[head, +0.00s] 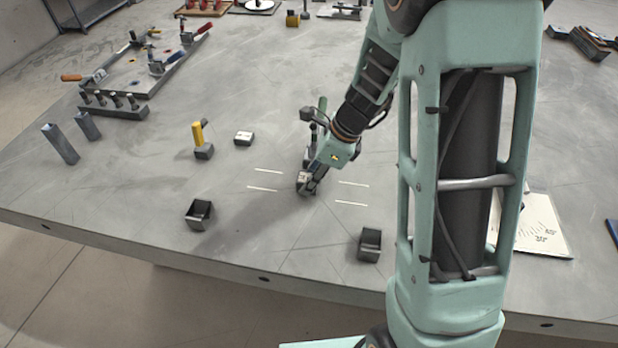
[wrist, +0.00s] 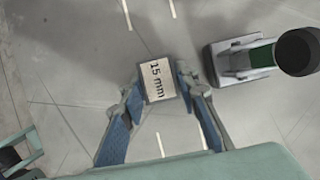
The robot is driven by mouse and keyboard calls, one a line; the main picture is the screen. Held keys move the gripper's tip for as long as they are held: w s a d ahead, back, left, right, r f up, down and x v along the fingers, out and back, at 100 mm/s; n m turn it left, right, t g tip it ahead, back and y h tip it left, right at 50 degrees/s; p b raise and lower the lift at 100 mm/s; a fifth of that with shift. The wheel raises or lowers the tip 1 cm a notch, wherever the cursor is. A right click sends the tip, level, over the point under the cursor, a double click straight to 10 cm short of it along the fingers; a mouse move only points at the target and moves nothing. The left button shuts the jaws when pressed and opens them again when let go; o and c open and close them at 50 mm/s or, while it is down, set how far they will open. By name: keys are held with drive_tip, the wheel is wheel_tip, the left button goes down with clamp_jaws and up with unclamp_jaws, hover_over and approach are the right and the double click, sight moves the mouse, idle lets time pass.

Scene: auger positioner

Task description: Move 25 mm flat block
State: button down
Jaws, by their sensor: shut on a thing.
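My gripper (head: 306,186) is low over the middle of the table, between two pairs of white lines. In the wrist view, my gripper (wrist: 157,82) is shut on a small block (wrist: 160,93) with a pale top face labelled "15 mm". The fingers grip its left and right sides. The held block partly shows in the head view (head: 302,177); whether it touches the table I cannot tell. A second small flat block (head: 244,138) with a pale top lies left of my gripper, its label too small to read. I see no "25 mm" label.
A yellow-topped device (head: 202,141) stands left. A grey and green device (wrist: 245,60) with a black knob is close to the right of my gripper in the wrist view. Bare table lies between.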

drive_tip(key=c, duration=1.4)
unclamp_jaws()
drive_tip(key=v, duration=1.2)
drive_tip(key=shift+s, duration=0.15)
